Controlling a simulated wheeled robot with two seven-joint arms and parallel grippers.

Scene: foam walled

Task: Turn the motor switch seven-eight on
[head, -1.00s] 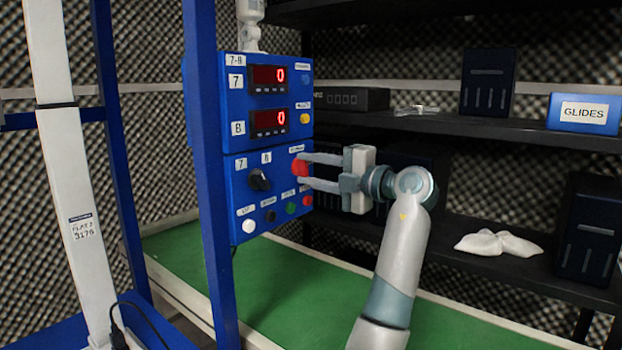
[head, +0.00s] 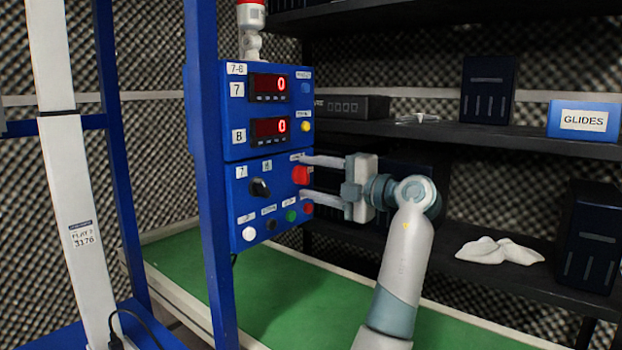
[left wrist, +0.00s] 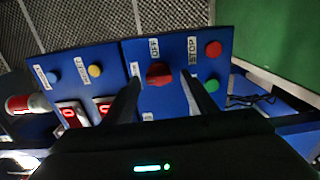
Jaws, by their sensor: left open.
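The blue control panel (head: 238,165) carries a 7-8 label at its top. A red knob (head: 300,175) sits at the right of its lower half; it also shows in the left wrist view (left wrist: 158,74). My left gripper (head: 306,176) is open, with one finger above and one below the red knob. In the left wrist view, the fingers (left wrist: 160,98) straddle the knob with gaps on both sides. A black selector (head: 260,188) sits left of the knob, under labels 7 and 8. My right gripper is not in view.
Two red displays (head: 270,86) read 0. Below the knob are a green button (head: 291,215) and a red button (head: 308,209), labelled STOP in the left wrist view. A blue post (head: 208,200) stands left of the panel, dark shelves (head: 460,135) behind the arm.

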